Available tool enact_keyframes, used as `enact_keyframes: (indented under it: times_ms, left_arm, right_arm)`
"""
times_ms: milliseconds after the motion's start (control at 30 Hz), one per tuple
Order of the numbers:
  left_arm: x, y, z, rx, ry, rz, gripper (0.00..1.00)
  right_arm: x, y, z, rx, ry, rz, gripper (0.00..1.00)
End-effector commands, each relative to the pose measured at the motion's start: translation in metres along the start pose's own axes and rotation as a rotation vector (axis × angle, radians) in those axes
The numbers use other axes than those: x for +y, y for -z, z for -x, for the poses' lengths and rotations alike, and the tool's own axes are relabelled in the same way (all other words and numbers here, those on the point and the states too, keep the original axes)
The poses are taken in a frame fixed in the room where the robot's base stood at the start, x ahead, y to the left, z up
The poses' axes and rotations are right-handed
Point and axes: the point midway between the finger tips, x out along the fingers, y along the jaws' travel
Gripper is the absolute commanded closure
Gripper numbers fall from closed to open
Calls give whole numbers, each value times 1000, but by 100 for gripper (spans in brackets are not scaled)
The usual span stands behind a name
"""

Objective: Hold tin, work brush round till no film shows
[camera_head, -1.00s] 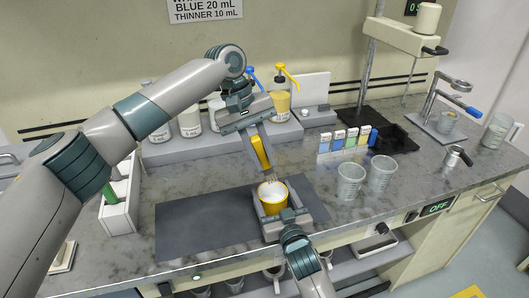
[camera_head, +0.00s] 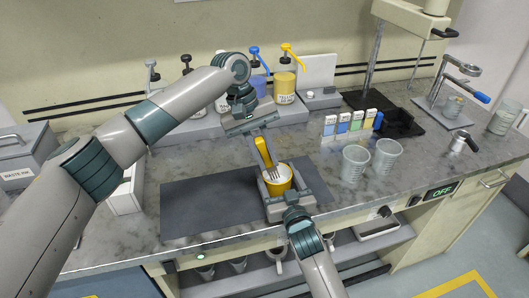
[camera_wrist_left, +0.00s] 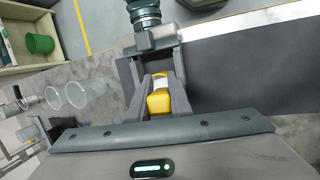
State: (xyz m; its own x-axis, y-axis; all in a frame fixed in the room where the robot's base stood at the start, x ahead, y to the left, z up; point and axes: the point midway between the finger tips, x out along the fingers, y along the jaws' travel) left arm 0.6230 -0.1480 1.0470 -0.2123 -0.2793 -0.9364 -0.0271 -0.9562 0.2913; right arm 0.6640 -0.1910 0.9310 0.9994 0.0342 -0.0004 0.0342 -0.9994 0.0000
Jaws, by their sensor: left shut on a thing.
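The yellow tin (camera_head: 284,186) with a pale inside stands over the dark mat, between the jaws of my right gripper (camera_head: 289,196), which is shut on it. My left gripper (camera_head: 259,137) comes down from above and is shut on the brush (camera_head: 264,152), which has a yellow handle. The brush is tilted, its light lower end inside the tin's mouth; how far down it reaches is partly hidden. In the left wrist view the yellow brush handle (camera_wrist_left: 159,103) lies between the left fingers, with the tin's pale mouth just beyond. Any film inside cannot be made out.
The dark mat (camera_head: 205,205) is bare to the left of the tin. Two clear cups (camera_head: 355,165) stand to the right, with a row of small coloured blocks (camera_head: 343,123) behind. Pump bottles (camera_head: 285,84) line the back shelf. A waste ink box (camera_head: 22,155) stands far left.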

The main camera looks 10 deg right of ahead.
Motion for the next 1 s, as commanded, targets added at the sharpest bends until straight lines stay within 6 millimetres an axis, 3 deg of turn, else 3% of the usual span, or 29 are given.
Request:
enact_keyframes:
  times_ms: [500, 1000]
  left_arm:
    - [0, 11, -28, -1, 0, 0, 100]
    - [0, 12, -31, -1, 0, 0, 100]
  right_arm:
    - [0, 0, 0, 0, 0, 0, 69]
    - [0, 0, 0, 0, 0, 0, 69]
